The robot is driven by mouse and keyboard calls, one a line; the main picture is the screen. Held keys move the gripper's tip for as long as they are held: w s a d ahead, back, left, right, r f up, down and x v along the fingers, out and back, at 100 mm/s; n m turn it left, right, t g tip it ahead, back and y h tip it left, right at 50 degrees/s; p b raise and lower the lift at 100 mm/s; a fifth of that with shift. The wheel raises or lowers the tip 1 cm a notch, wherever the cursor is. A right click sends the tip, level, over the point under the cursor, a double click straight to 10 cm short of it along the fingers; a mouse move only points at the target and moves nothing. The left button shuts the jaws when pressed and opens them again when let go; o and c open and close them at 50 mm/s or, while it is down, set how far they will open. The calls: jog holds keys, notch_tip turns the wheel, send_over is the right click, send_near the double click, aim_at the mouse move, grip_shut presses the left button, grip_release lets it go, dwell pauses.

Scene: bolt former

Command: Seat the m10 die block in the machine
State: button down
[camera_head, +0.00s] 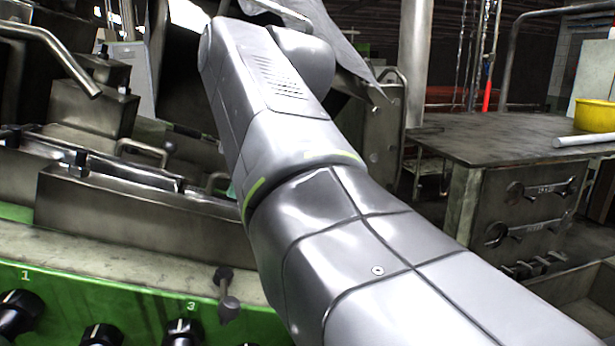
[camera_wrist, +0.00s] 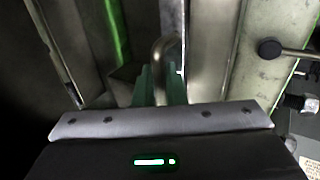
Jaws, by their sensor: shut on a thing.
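My gripper (camera_wrist: 162,88), with green fingers, is shut on a curved metal handle (camera_wrist: 164,48) in the wrist view. I take this for the handle of the m10 die block, but no size mark is readable. The block's body under the handle is mostly hidden by my gripper, and I cannot tell whether it touches the machine bed. In the head view my arm hides most of the gripper and the held block. The machine (camera_head: 150,278) stands at the left, with grey metal blocks and a long trough-like part (camera_head: 125,208) behind its pale ledge.
A green panel with black knobs (camera_head: 100,335) and a small lever (camera_head: 228,305) edges the machine's front. Another bent handle (camera_head: 150,150) stands behind the trough. A metal bench (camera_head: 470,145) with a yellow bowl (camera_head: 594,115) is at right. A dark-knobbed lever (camera_wrist: 270,48) lies right in the wrist view.

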jog(key=shift+a+f, duration=0.1)
jog(key=shift+f, duration=0.2)
jog(key=c, duration=1.4)
grip_release()
jog(key=shift+f, duration=0.15)
jog(key=shift+s+f, duration=0.1)
jog(key=shift+f, duration=0.05)
jog(key=shift+c, duration=0.8)
